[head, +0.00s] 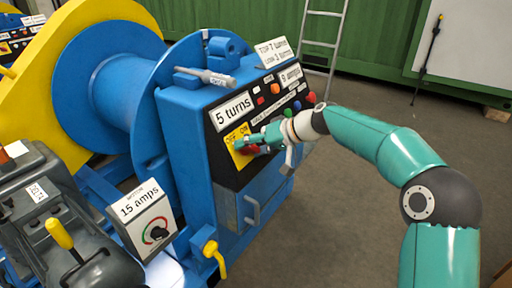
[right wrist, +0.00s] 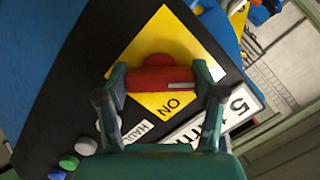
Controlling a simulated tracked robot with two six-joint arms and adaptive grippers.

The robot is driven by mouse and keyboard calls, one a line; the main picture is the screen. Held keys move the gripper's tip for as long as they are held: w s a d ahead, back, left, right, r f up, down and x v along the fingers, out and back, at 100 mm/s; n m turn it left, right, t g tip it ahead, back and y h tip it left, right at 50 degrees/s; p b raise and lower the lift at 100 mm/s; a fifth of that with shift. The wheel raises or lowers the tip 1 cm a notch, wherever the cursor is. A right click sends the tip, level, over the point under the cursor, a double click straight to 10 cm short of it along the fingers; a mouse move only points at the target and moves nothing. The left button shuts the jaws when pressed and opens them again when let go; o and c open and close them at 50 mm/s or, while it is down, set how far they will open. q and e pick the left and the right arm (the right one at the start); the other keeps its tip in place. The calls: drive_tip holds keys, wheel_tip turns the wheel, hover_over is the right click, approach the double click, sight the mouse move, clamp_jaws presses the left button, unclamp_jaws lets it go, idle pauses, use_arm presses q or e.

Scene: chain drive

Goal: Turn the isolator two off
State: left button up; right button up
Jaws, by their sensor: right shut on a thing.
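The isolator is a red rotary handle (right wrist: 150,80) on a yellow plate (right wrist: 150,40) marked ON, set in the black panel of the blue winch machine. In the head view the yellow plate (head: 232,137) shows both OFF and ON. My right gripper (head: 247,146) is at the plate, and the wrist view shows its two fingers (right wrist: 160,86) on either side of the red handle, shut on it. A white line marks one end of the handle, near the right finger. No number two is readable on the isolator. My left gripper is not in view.
Signs reading 5 turns (head: 232,112) and 15 amps (head: 140,203) are on or near the machine. Coloured buttons (head: 297,105) sit right of the isolator. A yellow lever (head: 214,252) juts out below. A ladder (head: 323,45) stands behind; the floor at right is clear.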

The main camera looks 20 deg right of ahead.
drive_tip(key=shift+s+a+f, duration=0.1)
drive_tip(key=shift+a+f, duration=0.1)
drive_tip(key=shift+f, duration=0.15)
drive_tip(key=o, duration=1.1)
drive_tip(key=shift+d+r, duration=0.1)
drive_tip(key=shift+o, duration=0.2)
drive_tip(key=shift+r, duration=0.1)
drive_tip(key=shift+d+r, duration=0.3)
drive_tip(key=shift+d, duration=0.05)
drive_tip(key=v, duration=1.1)
drive_tip(key=shift+s+a+f, duration=0.1)
drive_tip(key=shift+a, duration=0.05)
